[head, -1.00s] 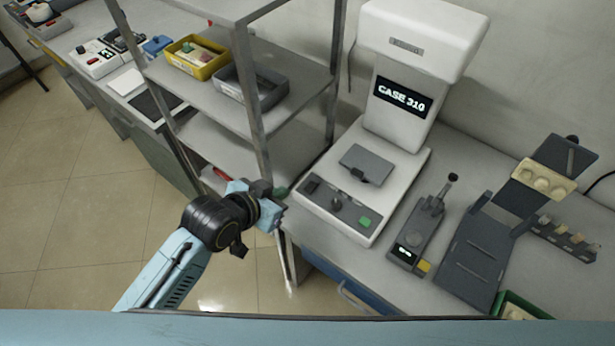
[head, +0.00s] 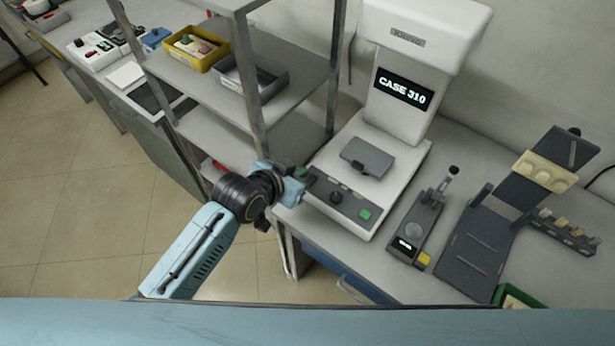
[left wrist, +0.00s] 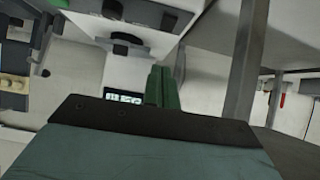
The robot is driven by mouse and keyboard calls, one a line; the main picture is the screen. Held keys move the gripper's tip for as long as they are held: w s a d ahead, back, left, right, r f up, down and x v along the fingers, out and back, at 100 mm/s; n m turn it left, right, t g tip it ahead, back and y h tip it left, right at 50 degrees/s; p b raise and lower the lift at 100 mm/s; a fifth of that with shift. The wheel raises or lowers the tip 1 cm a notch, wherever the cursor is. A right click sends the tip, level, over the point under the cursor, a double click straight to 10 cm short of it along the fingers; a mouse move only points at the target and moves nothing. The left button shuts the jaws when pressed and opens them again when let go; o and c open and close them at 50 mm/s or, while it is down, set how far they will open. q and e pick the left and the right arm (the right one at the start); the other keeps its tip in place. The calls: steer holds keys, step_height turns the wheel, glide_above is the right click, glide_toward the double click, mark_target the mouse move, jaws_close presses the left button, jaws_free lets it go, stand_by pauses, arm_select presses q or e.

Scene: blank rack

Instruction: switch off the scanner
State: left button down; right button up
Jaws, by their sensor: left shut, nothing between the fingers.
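The scanner is a white machine (head: 345,215) on the bench, with a lit display (head: 403,88) reading CASE 310. Its dark front panel carries a round knob (head: 336,197) and a green button (head: 364,214). The dark switch at the panel's left end is largely hidden by my gripper in the head view. My left gripper (head: 301,173) is shut and empty, right at the panel's left end; I cannot tell whether it touches. In the left wrist view its green fingers (left wrist: 161,88) point toward the scanner, with the display (left wrist: 122,97) beyond them. My right gripper is not in view.
A metal shelf rack (head: 256,110) with a yellow bin (head: 196,62) and a grey bin (head: 262,92) stands just left of the scanner, close to my left arm. A small dark device (head: 415,232) and a dark stand (head: 478,250) stand to the right.

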mark_target(311, 179)
arm_select(q)
steer(key=f, duration=0.1)
steer(key=w+d+f, duration=0.1)
steer(key=f, duration=0.1)
steer(key=w+f, duration=0.1)
steer(key=shift+w+d+f+b, duration=0.15)
steer(key=shift+w+d+b, duration=0.05)
steer(key=shift+d+b, duration=0.15)
steer(key=shift+w+d+f, duration=0.1)
steer(key=shift+f, duration=0.65)
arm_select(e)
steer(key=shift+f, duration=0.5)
arm_select(q)
steer(key=shift+p, duration=0.55)
steer(key=shift+f, duration=0.15)
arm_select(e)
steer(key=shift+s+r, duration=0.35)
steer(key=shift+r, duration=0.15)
arm_select(q)
steer(key=shift+w, duration=0.1)
steer(key=shift+w+d+r, duration=0.4)
steer(key=shift+w+d, duration=0.05)
steer(key=shift+w, duration=0.1)
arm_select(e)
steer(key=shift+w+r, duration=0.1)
